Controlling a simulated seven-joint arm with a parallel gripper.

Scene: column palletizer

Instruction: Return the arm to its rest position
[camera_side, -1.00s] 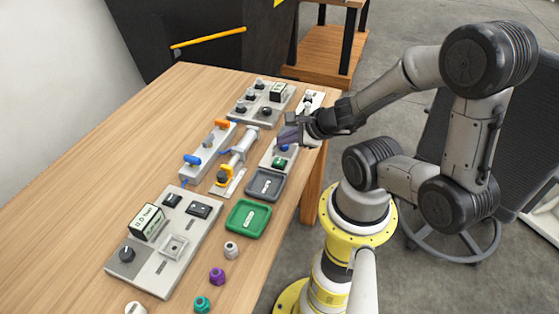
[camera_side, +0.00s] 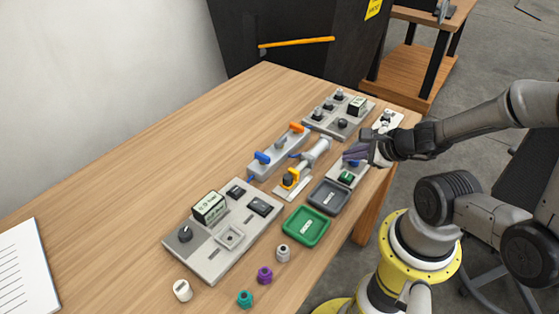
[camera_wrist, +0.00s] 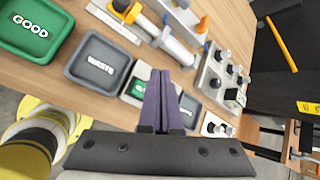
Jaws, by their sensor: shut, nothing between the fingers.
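My gripper (camera_side: 356,150) is above the right end of the table in the side view, over a small grey button box (camera_side: 345,174) with a green button. Its two purple fingers are pressed together with nothing between them, which also shows in the wrist view (camera_wrist: 161,85). The fingers hide part of the button box. My arm reaches in from the right side of the picture. I cannot tell how far the fingertips are above the box.
A green tray (camera_side: 288,236) marked GOOD and a grey tray (camera_side: 314,200) lie empty nearby. A cylinder device (camera_side: 316,150), a valve panel (camera_side: 262,168) and control panels (camera_side: 205,262) stand close. Purple (camera_side: 264,275), teal (camera_side: 245,298) and pale pieces lie at the front edge.

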